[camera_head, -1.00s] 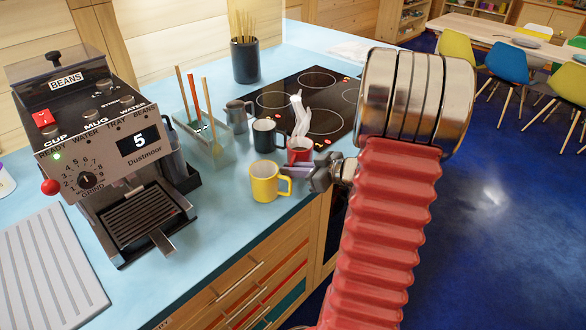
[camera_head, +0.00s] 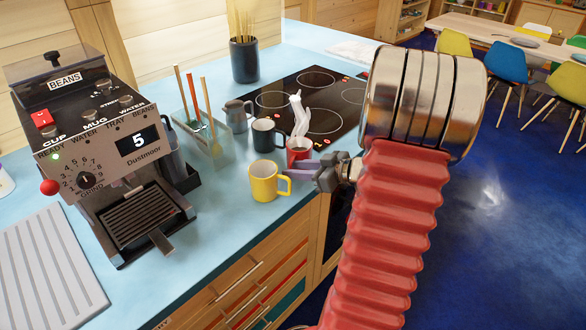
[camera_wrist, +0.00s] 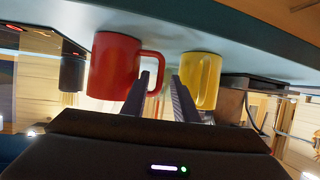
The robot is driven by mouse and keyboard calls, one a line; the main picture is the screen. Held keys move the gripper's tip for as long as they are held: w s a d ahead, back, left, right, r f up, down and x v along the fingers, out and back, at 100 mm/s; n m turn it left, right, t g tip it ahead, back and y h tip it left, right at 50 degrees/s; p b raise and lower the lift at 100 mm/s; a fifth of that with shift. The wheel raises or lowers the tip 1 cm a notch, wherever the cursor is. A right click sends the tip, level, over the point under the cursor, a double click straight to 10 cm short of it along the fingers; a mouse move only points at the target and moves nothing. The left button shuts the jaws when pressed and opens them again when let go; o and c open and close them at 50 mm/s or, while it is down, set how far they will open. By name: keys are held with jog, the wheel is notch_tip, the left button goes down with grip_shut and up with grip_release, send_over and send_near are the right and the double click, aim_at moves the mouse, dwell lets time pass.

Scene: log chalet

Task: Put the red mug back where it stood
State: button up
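The red mug (camera_head: 299,151) stands upright on the blue counter, behind and right of the yellow mug (camera_head: 264,182), at the hob's near left edge. White steam rises above it. In the wrist view, which is upside down, the red mug (camera_wrist: 113,66) is at left with its handle toward the fingers, and the yellow mug (camera_wrist: 201,80) is at right. My gripper (camera_head: 297,171) is open beside the red mug. In the wrist view, my gripper (camera_wrist: 163,90) shows a gap between its fingers; one finger overlaps the handle's outline. I cannot tell whether they touch.
A black mug (camera_head: 266,136) and a grey jug (camera_head: 238,115) stand behind. A clear holder with stirrers (camera_head: 207,145) and a coffee machine (camera_head: 120,150) are to the left. The black hob (camera_head: 318,105) lies behind the red mug. Open floor is at right.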

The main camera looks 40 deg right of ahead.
jog(key=v, duration=1)
jog(key=shift+f, duration=0.1)
dwell(0.4)
jog(key=w+a+r+g+y, duration=0.1)
jog(key=a+g, duration=0.2)
jog(key=a, duration=0.7)
jog(key=w+a+r+g+y, duration=0.1)
jog(key=a+g+y, duration=0.15)
jog(key=a, duration=0.65)
jog(key=s+a+r+m+g+h, duration=0.1)
jog(key=s+a+r+h, duration=0.2)
jog(key=a, duration=0.4)
jog(key=s+a+r+m+h, duration=0.2)
jog(key=s+a+r+h, duration=0.1)
jog(key=s+a, duration=0.3)
jog(key=shift+a+g+h, duration=0.35)
jog(key=shift+a+h, duration=0.2)
jog(key=shift+a, duration=0.6)
jog(key=shift+s, duration=0.1)
jog(key=shift+c, duration=0.6)
